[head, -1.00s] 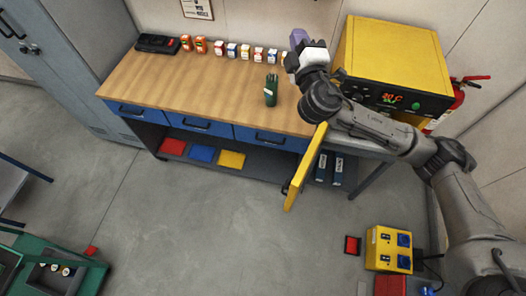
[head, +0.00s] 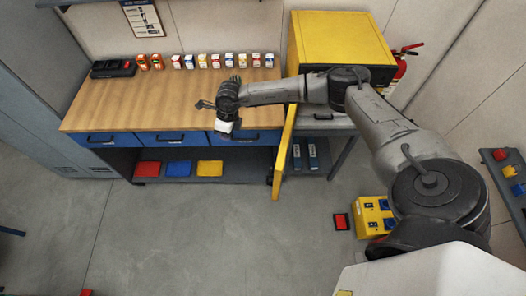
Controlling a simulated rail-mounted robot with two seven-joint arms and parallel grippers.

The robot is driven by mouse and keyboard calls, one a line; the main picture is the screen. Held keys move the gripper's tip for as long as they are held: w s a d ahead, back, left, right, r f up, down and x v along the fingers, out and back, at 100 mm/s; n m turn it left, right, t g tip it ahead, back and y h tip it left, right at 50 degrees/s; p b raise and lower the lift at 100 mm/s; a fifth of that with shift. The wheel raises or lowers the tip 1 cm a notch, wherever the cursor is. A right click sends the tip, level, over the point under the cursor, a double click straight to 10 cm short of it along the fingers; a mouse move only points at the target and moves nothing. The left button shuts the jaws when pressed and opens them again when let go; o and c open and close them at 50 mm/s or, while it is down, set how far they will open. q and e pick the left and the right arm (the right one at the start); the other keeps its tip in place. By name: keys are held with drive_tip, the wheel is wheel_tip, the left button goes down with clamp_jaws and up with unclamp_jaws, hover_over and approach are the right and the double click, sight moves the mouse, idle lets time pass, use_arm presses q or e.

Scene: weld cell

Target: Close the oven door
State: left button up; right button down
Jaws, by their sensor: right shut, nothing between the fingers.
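The yellow oven (head: 340,38) stands at the right end of the workbench. Its yellow door (head: 283,155) hangs open, seen nearly edge-on, jutting out toward me past the bench front. My right arm crosses in front of the oven and over the door's upper part, hiding the oven's front panel and opening. My right gripper (head: 204,104) is shut and empty, left of the door and above the front part of the wooden worktop, apart from the door's visible part. My left gripper is not in view.
The workbench (head: 130,100) has a row of small boxes (head: 215,61) at the back and blue drawers below. A yellow socket box (head: 374,216) sits on the floor at right. The floor before the door is clear.

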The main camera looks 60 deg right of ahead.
drive_tip(key=s+d+g+h, duration=0.3)
drive_tip(key=s+d+g, duration=0.1)
drive_tip(key=s+d, duration=0.15)
drive_tip(key=s+d+f+g+p, duration=0.1)
drive_tip(key=s+d+f+p, duration=0.1)
drive_tip(key=s+f+p, duration=0.4)
drive_tip(key=s+f, duration=0.2)
drive_tip(key=s, duration=0.1)
drive_tip(key=shift+f+h, duration=0.3)
